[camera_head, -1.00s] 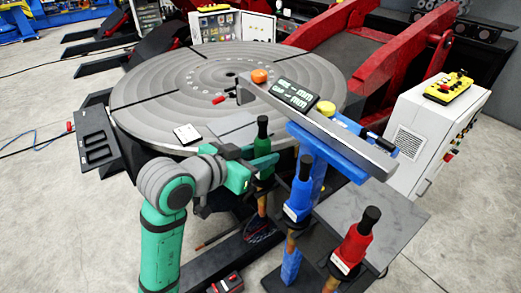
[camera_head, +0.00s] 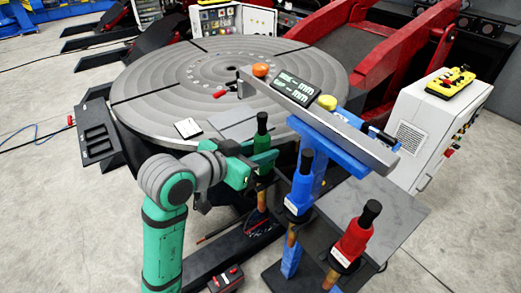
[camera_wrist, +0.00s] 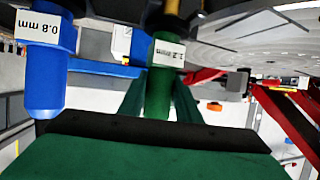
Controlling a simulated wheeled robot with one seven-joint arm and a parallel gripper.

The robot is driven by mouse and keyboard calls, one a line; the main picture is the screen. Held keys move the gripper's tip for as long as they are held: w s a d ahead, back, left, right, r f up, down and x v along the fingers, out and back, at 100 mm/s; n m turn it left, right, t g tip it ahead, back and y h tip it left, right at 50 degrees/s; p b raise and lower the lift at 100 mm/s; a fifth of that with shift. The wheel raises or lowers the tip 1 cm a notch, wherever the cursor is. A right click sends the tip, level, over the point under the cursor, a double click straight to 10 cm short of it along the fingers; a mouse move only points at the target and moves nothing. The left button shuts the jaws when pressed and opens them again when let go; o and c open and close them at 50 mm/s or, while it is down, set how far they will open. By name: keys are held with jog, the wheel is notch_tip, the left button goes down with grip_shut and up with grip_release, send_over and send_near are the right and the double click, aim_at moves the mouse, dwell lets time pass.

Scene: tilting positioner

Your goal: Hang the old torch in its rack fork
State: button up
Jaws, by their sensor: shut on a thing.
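My gripper (camera_head: 243,170) is shut on the green torch (camera_head: 262,146), which has a black cap and a copper-coloured lower end. The torch is roughly upright, at the left side of the torch rack. In the wrist view the green torch (camera_wrist: 160,85), labelled 1.2 mm, stands between my fingers. The blue torch (camera_head: 300,188) and the red torch (camera_head: 353,240) stand upright to the right on the rack. In the wrist view the blue torch (camera_wrist: 44,65) reads 0.8 mm. The fork nearest the green torch is hidden, so I cannot tell whether it touches.
A grey bar (camera_head: 345,136) with orange and yellow buttons and a display (camera_head: 293,88) runs above the rack's blue post. The round positioner table (camera_head: 160,80) lies behind. A grey plate (camera_head: 385,215) is at the right, with a white control cabinet (camera_head: 425,135) beyond.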

jog(key=shift+s+f, duration=0.1)
dwell(0.3)
jog(key=o, duration=1.1)
jog(key=shift+o, duration=0.2)
jog(key=v, duration=1.1)
